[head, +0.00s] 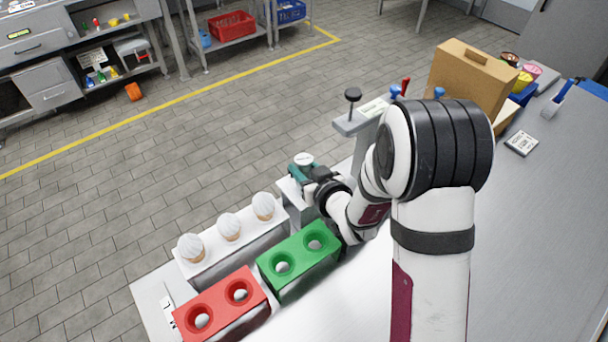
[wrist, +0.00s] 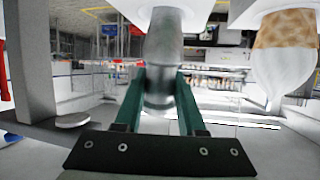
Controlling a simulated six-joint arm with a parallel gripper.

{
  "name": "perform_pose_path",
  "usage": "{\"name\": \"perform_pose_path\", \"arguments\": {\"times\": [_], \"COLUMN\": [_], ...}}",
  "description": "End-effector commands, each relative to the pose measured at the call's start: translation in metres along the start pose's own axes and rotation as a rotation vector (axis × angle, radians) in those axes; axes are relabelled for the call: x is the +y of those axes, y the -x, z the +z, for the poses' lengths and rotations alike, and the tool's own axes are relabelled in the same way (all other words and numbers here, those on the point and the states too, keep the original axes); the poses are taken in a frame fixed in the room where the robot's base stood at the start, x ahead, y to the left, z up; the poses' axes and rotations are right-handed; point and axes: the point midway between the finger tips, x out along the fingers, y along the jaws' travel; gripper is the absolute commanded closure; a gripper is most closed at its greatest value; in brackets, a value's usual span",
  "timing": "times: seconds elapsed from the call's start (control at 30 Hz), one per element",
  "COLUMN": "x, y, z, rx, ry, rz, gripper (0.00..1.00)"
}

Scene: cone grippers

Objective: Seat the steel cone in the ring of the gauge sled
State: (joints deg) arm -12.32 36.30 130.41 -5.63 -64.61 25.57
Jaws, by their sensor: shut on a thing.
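My gripper (head: 301,171) is beyond the green block in the head view, at the far end of the row of cones. Its teal fingers are shut on the steel cone (head: 304,158), whose pale round top shows above them. In the wrist view the steel cone (wrist: 164,50) is a smooth grey metal body between the two green fingers (wrist: 160,95). A grey stand with a black knob (head: 352,95) rises behind the gripper; it may be the gauge sled. Its ring cannot be made out, and my arm hides part of that area.
A white rack (head: 215,262) holds three white-topped waffle cones (head: 229,227); one waffle cone (wrist: 285,55) is close beside the gripper in the wrist view. A green block (head: 297,262) and red block (head: 222,308) with holes stand in front. A cardboard case (head: 468,80) stands at the back right.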

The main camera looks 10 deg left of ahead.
Motion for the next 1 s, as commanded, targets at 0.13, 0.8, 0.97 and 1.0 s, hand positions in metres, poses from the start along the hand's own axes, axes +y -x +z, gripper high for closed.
{"name": "perform_pose_path", "arguments": {"times": [0.13, 0.8, 0.97, 1.0], "x": [-0.001, -0.005, -0.004, -0.004], "y": [0.012, 0.035, 0.026, 0.024], "z": [-0.029, -0.066, -0.045, -0.041], "rx": [0.006, 0.157, 0.156, 0.156], "ry": [0.003, 0.036, 0.036, 0.036], "rz": [0.001, 0.009, 0.009, 0.009], "gripper": [1.0, 1.0, 1.0, 1.0]}}
